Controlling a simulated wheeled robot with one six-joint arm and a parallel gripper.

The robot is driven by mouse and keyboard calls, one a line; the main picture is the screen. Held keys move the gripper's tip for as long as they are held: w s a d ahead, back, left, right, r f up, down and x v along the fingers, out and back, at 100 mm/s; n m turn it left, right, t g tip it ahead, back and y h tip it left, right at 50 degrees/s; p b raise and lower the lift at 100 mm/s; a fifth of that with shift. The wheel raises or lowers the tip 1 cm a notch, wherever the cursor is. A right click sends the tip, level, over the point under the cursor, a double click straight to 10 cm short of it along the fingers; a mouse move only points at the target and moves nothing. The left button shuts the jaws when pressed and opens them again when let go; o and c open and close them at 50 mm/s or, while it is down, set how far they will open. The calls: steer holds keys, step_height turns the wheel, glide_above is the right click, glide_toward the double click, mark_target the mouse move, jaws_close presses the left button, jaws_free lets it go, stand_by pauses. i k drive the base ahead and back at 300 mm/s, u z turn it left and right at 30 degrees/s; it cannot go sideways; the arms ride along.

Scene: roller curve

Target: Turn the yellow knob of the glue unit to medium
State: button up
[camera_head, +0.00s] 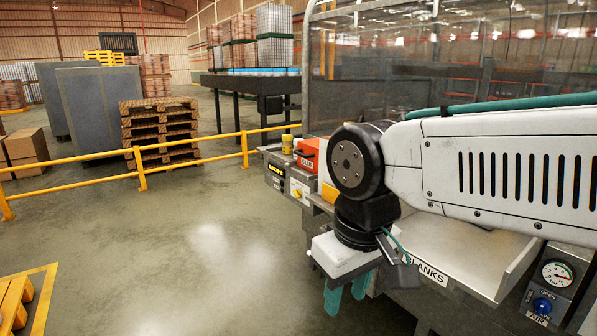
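The glue unit (307,155) is an orange-red box with a GLUE label, on a grey machine bench in the middle of the view. The yellow knob (297,194) shows small on a pale front panel below it; its setting is too small to read. My gripper (347,295) hangs pointing down in front of the bench, nearer to me and to the lower right of the knob. Its two teal fingers are apart with nothing seen between them. My arm hides part of the bench behind it.
A dark display (274,180) sits left of the knob, and a yellow container (287,143) stands above. A BLANKS tray (485,255) and an air gauge with a blue knob (543,305) are at right.

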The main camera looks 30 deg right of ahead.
mark_target(297, 193)
steer(key=z, duration=0.4)
steer(key=i, duration=1)
steer(key=z, duration=0.55)
steer(key=k, duration=0.65)
steer(key=u, duration=0.6)
steer(key=i, duration=0.5)
steer(key=u, duration=0.6)
steer(key=i, duration=0.65)
steer(key=z, duration=0.75)
steer(key=i, duration=0.5)
steer(key=z, duration=0.6)
